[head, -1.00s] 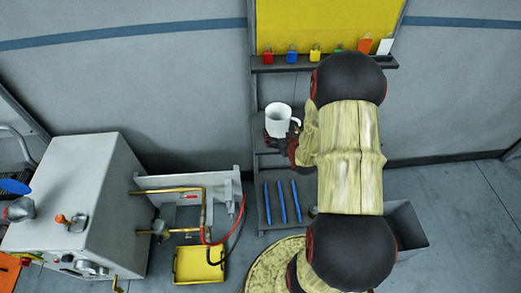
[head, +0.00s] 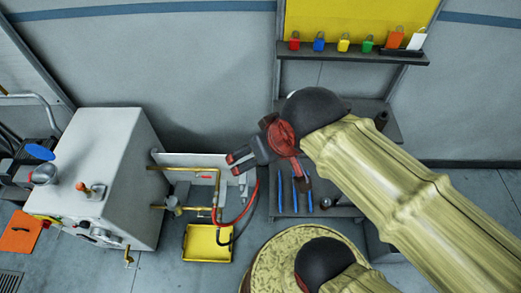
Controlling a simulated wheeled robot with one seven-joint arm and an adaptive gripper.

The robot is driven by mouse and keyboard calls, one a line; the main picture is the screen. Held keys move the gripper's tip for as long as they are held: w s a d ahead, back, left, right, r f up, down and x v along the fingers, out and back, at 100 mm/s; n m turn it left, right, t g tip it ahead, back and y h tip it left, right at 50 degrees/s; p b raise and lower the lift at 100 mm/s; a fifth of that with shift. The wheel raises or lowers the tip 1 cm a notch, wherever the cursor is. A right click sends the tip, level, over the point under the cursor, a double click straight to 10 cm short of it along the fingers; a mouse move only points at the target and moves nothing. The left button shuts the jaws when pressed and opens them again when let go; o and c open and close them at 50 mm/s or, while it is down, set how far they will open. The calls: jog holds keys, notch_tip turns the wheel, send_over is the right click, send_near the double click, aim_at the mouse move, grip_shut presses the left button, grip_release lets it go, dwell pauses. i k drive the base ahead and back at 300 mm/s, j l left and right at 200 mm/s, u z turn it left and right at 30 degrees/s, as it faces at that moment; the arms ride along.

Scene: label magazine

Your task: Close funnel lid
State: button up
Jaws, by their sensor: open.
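My gripper (head: 233,163) is open and empty, pointing left above the pipework beside the cabinet. It is well to the right of the funnel and touches nothing that I can see. My arm hides much of the shelf rack behind it.
Brass pipes with red and black hoses stand right of the cabinet, above a yellow tray (head: 207,243). Blue rods (head: 281,190) lie on the low shelf. Padlocks and tags line the upper shelf (head: 350,52). An orange lever (head: 82,187) sits on the cabinet.

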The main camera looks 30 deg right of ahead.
aim_at(41, 152)
jog(key=k+j, duration=0.1)
jog(key=j, duration=1.7)
jog(key=i+j, duration=0.2)
jog(key=i, duration=0.15)
jog(key=i+j, duration=0.25)
jog(key=i+u, duration=0.05)
jog(key=i, duration=0.05)
